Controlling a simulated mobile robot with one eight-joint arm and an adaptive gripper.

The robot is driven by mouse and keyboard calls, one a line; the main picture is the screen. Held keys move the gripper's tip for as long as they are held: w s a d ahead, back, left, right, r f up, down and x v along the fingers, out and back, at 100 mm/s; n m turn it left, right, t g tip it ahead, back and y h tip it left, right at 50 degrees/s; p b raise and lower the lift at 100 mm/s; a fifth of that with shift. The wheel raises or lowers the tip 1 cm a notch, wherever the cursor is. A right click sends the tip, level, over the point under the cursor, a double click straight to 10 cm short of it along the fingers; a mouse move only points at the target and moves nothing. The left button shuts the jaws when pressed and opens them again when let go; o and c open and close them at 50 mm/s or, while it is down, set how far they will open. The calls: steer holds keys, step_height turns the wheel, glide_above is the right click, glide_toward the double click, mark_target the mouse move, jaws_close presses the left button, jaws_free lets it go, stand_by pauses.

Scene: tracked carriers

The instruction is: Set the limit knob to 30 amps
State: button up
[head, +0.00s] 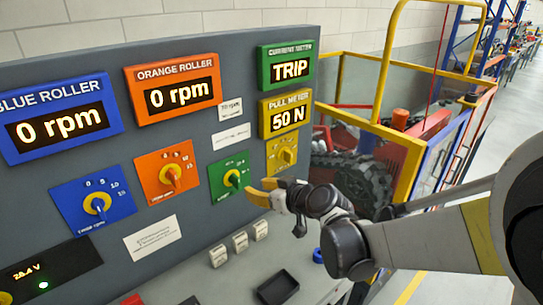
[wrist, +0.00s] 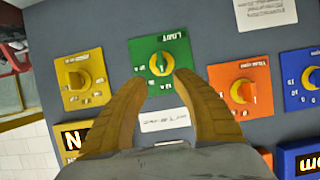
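The limit knob (head: 232,179) is a yellow dial on a green plate (head: 217,185) on the grey panel. In the wrist view the knob (wrist: 161,64) appears upside down, its pointer roughly vertical; the small scale figures are too blurred to read. My gripper (head: 258,190) is open, its yellow fingers just right of the green plate in the head view. In the wrist view my gripper (wrist: 160,82) has its fingertips spread to either side, just below the knob, with nothing between them. I see no contact. The green current meter (head: 290,67) reads TRIP.
An orange plate (head: 150,176) and a blue plate (head: 70,205), each with a knob, are left of the green one. A yellow knob plate (head: 282,154) is on the right. Both roller displays read 0 rpm; the pull meter (head: 285,115) reads 50 N. A black tray (head: 278,288) lies below.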

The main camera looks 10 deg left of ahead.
mark_target(239, 183)
steer(key=b+x, duration=0.2)
steer(key=x, duration=0.9)
steer(key=shift+w+a, duration=0.1)
steer(key=shift+a, duration=0.15)
jaws_close()
